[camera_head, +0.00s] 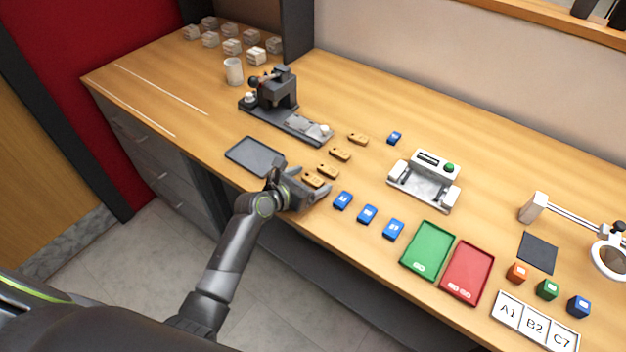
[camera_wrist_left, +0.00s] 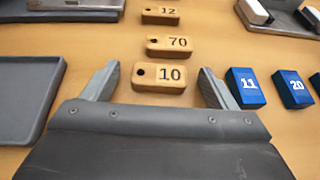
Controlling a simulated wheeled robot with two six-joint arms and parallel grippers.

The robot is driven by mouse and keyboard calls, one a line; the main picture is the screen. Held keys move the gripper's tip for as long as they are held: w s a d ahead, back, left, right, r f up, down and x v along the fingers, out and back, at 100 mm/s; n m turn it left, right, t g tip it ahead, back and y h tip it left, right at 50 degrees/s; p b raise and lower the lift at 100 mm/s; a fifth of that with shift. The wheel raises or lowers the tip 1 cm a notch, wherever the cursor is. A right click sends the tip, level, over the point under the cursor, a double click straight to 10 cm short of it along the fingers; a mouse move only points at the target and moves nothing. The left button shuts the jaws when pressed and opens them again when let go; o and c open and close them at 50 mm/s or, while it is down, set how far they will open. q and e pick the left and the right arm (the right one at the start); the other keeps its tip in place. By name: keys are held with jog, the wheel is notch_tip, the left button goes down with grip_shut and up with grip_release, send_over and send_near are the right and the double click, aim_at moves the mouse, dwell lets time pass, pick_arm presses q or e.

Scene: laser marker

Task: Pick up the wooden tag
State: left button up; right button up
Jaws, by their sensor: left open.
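Several wooden tags lie in a row on the wooden bench. The nearest tag, marked 10 (camera_wrist_left: 160,79), lies just ahead of and between my left gripper's fingers; it also shows in the head view (camera_head: 313,181). Behind it are the tag marked 70 (camera_wrist_left: 170,46) and the tag marked 12 (camera_wrist_left: 161,15). In the head view these are the second tag (camera_head: 328,171) and third tag (camera_head: 340,154), with another tag (camera_head: 358,138) farther back. My left gripper (camera_head: 309,182) is open and empty; its fingers also show in the left wrist view (camera_wrist_left: 157,84). My right gripper is not seen.
Blue tags, among them 11 (camera_wrist_left: 246,88) and 20 (camera_wrist_left: 293,89), lie right of the gripper. A dark grey tray (camera_head: 255,156) is at left. A black press (camera_head: 280,98) stands behind, a white marking machine (camera_head: 424,180) to the right, and green (camera_head: 427,250) and red (camera_head: 467,272) trays beyond.

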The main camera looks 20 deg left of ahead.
pick_arm(q)
jog(key=shift+c, duration=0.3)
jog(key=c, duration=1)
